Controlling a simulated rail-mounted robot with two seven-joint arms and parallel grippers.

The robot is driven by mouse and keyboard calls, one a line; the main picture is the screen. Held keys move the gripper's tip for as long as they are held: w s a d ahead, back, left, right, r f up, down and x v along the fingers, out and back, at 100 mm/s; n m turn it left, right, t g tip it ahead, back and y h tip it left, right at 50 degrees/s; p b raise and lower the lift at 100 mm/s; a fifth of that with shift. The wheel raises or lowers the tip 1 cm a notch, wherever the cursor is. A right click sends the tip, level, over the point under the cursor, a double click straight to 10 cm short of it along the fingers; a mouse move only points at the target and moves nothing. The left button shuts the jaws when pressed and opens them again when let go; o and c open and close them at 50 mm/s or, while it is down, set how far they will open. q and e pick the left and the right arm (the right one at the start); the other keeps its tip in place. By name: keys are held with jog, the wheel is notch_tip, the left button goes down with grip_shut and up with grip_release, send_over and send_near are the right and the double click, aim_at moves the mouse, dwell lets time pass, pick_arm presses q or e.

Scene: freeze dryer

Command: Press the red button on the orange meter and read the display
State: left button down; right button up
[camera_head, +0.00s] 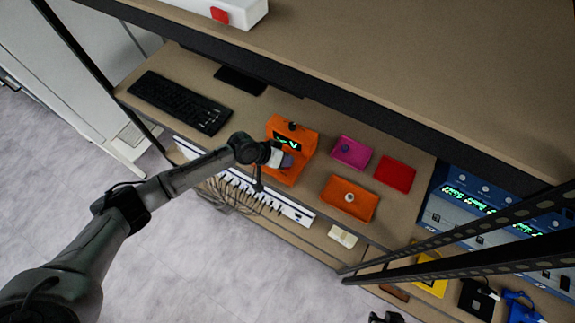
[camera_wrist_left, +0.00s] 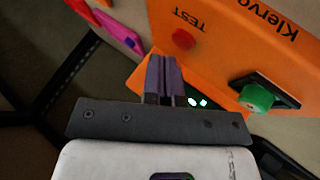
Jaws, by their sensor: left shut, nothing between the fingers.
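The orange meter (camera_head: 304,142) stands on the bench shelf, with a dark display showing green marks that are too small to read. In the left wrist view the meter's orange face (camera_wrist_left: 225,45) fills the upper right, with upside-down lettering. The red button (camera_wrist_left: 184,38) sits beside the word TEST, and a green knob (camera_wrist_left: 257,97) is to the right. My left gripper (camera_head: 286,160) is at the meter's front, its fingers (camera_wrist_left: 165,62) shut and empty. The fingertips appear just below and left of the red button; contact cannot be told. The display (camera_wrist_left: 198,102) is mostly hidden behind the gripper.
A black keyboard (camera_head: 180,101) lies left of the meter. Magenta (camera_head: 352,153), red (camera_head: 395,174) and orange (camera_head: 350,199) items lie to its right. A blue instrument (camera_head: 470,200) is farther right. An upper shelf (camera_head: 400,50) overhangs the bench.

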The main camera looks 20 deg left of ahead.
pick_arm(q)
jog(key=shift+f, duration=0.1)
dwell(0.5)
jog(key=shift+f, duration=0.15)
jog(key=shift+f+b, duration=0.2)
jog(key=shift+b, duration=0.1)
jog(key=shift+f, duration=0.1)
dwell(0.3)
jog(key=shift+r+p, duration=0.5)
jog(key=shift+r, duration=0.05)
jog(key=shift+r, duration=0.1)
